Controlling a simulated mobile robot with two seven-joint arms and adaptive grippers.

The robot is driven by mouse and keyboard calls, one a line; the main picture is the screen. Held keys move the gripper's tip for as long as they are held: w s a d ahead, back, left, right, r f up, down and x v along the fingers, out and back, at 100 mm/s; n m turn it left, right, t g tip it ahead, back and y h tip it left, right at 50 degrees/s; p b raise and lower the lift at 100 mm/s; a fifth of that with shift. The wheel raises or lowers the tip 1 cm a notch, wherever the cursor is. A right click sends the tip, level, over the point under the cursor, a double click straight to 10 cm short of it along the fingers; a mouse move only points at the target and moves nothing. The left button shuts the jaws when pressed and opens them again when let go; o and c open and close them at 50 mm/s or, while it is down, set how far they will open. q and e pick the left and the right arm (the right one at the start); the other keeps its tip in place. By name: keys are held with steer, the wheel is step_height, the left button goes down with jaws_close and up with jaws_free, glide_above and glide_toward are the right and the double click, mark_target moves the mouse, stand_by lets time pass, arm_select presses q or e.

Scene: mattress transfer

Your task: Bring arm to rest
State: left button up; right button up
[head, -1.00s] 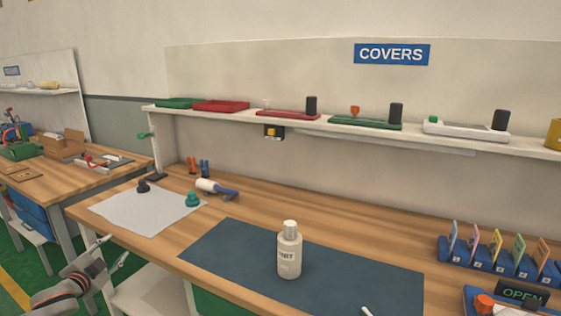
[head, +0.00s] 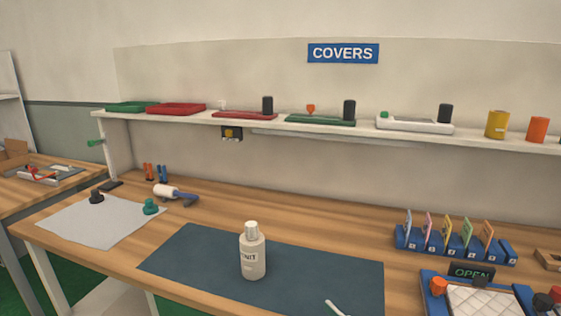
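Neither of my grippers shows in the head view now, and no arm link is in the picture. Nothing is touching the bottle. A thin white-tipped stick (head: 335,308) lies on the mat at the bottom edge of the view, partly cut off.
A shelf (head: 180,121) with trays and black cylinders runs above the bench. A grey sheet (head: 100,225) lies at left, with a lint roller (head: 170,192) beside it. A blue card rack (head: 450,245) and a blue-framed tray (head: 485,300) stand at right.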

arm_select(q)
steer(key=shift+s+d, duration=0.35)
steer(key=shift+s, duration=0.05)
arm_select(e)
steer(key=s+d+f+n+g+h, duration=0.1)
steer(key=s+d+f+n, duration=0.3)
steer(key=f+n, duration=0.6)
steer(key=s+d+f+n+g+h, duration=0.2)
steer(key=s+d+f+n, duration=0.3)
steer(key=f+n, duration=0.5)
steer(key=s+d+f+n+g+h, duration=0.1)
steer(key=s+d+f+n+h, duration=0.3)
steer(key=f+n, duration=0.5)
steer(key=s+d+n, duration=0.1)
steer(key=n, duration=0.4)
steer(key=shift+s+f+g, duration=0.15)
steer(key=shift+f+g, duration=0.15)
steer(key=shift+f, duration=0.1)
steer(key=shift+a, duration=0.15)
